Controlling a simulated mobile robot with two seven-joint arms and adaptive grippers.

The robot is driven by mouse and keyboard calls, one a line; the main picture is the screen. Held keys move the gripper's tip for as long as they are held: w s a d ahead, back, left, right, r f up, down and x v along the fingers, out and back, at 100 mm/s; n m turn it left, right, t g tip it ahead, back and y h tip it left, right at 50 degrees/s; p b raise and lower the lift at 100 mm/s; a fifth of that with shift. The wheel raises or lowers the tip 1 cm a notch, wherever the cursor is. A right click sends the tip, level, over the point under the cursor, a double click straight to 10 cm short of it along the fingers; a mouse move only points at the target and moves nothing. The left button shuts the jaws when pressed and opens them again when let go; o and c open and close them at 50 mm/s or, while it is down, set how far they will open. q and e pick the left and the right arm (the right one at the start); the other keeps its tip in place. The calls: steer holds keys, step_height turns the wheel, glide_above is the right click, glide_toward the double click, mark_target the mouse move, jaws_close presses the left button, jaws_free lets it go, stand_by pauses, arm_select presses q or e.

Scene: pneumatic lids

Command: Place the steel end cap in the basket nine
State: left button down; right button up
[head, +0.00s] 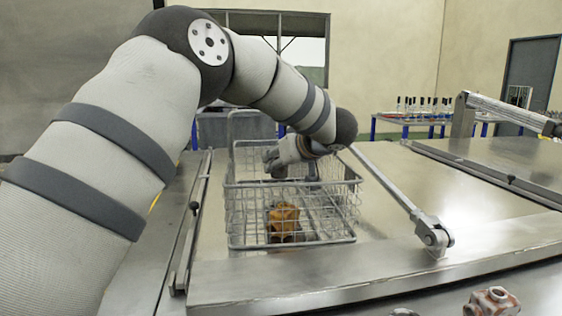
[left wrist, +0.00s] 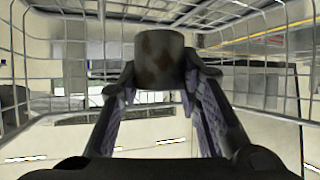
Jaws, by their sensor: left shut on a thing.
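My left gripper (head: 274,162) reaches in from the left and is at the wire basket (head: 232,212), near its rear upper part. In the left wrist view, the two fingers (left wrist: 160,88) are shut on a dull grey, brown-stained cylindrical cap (left wrist: 160,60), which looks like the steel end cap. Wire mesh (left wrist: 292,55) surrounds the gripper in that view. In the head view the cap is too small and hidden to make out clearly. No basket number is readable. My right gripper is not in view.
An orange-brown fitting (head: 284,219) lies low in the basket. Metal struts (head: 395,193) and (head: 505,112) cross the steel lids. A rusty pipe fitting (head: 491,301) sits at the front right. A table (head: 425,121) with small items stands behind. The steel lid right of the basket is clear.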

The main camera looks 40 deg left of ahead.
arm_select(q)
steer(key=shift+d+r, duration=0.1)
steer(key=shift+r, duration=0.1)
steer(key=shift+f, duration=0.5)
steer(key=c, duration=1.2)
jaws_free()
steer(key=shift+r, duration=0.2)
steer(key=v, duration=0.8)
steer(key=shift+r, duration=0.15)
steer(key=shift+w, duration=0.1)
